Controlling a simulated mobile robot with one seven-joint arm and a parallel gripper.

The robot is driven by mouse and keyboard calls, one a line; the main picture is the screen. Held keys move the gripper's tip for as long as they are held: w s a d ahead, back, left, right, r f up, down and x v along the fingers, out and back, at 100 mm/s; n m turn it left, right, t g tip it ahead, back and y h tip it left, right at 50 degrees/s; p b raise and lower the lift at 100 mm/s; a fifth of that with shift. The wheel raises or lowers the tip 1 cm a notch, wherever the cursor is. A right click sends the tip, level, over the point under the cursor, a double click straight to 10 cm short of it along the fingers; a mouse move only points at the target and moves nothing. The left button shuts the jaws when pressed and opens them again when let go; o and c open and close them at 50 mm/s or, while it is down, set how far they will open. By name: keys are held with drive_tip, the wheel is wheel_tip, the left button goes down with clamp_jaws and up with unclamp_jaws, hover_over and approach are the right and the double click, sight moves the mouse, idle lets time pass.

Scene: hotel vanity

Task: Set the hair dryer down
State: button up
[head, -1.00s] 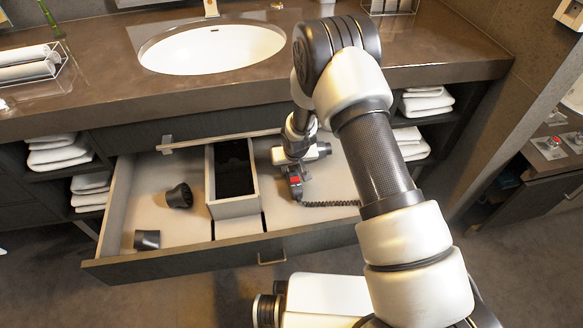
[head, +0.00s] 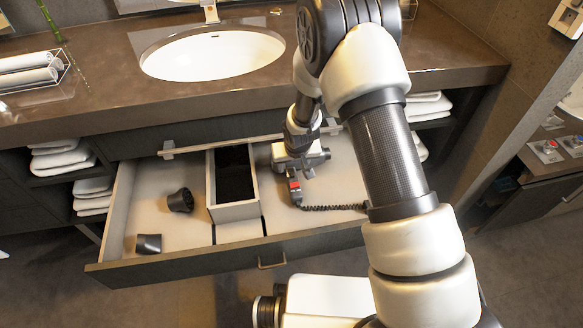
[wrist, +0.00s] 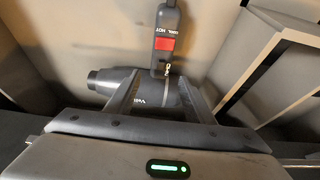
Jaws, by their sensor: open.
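The hair dryer (head: 294,189) is in the right part of the open drawer (head: 180,263), with its dark handle and red switch showing. Its coiled cord runs to the right. In the wrist view the dark grey dryer (wrist: 108,82) lies across the view with its handle pointing up. My gripper (head: 303,171) is over that part of the drawer and hides much of the dryer in the head view. In the wrist view my gripper (wrist: 162,88) is open, with its fingers on either side of the dryer body. I cannot tell whether they touch it.
A narrow open box (head: 234,212) stands left of the dryer. Two dark attachments (head: 180,200) (head: 148,243) lie in the drawer's left part. The counter (head: 100,100) with its sink (head: 212,52) overhangs behind. The drawer's left floor has free room.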

drive_tip(key=s+d+r+m, duration=0.1)
drive_tip(key=s+d+r, duration=0.25)
drive_tip(key=r, duration=0.65)
drive_tip(key=s+d+r, duration=0.2)
drive_tip(key=d+r, duration=0.2)
drive_tip(key=r, duration=0.5)
drive_tip(key=s+d+r+m, duration=0.15)
drive_tip(key=d+r, duration=0.25)
drive_tip(key=r, duration=0.6)
drive_tip(key=s+d+r, duration=0.2)
drive_tip(key=s+r, duration=0.1)
drive_tip(key=s, duration=0.4)
drive_tip(key=s+d+r+t, duration=0.1)
drive_tip(key=s+d+r, duration=0.2)
drive_tip(key=s, duration=0.4)
drive_tip(key=s+d+r+h, duration=0.1)
drive_tip(key=s+d+r, duration=0.1)
drive_tip(key=s+r, duration=0.2)
drive_tip(key=s, duration=0.3)
drive_tip(key=shift+s+d+r+m+p, duration=0.15)
drive_tip(key=shift+d+r+m+p, duration=0.1)
drive_tip(key=shift+r+m+p, duration=0.15)
